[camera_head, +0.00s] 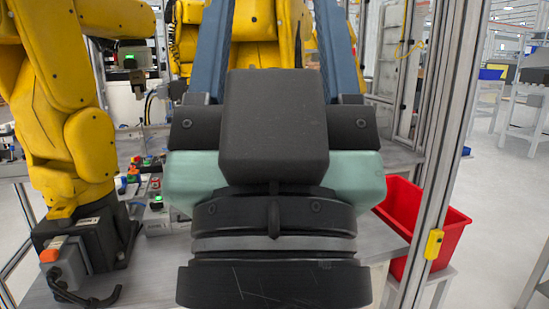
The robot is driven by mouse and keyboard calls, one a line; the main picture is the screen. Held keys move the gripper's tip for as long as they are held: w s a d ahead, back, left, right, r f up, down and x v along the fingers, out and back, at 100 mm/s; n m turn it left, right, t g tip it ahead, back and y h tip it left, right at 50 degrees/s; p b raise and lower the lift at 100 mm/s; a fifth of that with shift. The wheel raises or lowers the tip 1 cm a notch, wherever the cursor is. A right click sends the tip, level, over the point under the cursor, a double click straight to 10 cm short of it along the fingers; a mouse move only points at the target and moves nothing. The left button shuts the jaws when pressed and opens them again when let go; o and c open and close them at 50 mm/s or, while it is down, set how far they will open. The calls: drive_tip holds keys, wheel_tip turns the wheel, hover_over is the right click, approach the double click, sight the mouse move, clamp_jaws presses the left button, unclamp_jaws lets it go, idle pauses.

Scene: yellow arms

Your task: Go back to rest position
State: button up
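My gripper (272,20) fills the middle of the head view, very close to the camera. Its round black flange is at the bottom, with a dark grey body and pale teal side parts above it. Two long blue-grey fingers run up and away from the body. They stand well apart, and I see nothing held between them. Their tips are cut off by the top edge of the frame. A yellow arm shows behind, through the gap. How far the gripper is from its rest position cannot be told from this view.
A yellow robot arm (66,115) stands on the grey table (150,268) at the left. Small devices with coloured buttons (150,180) lie beside it. A red bin (428,222) is at the right, behind a metal post (440,150). Open floor lies farther right.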

wheel_tip(320, 180, up, 17)
drive_tip(key=p, duration=1.4)
drive_tip(key=shift+p, duration=0.35)
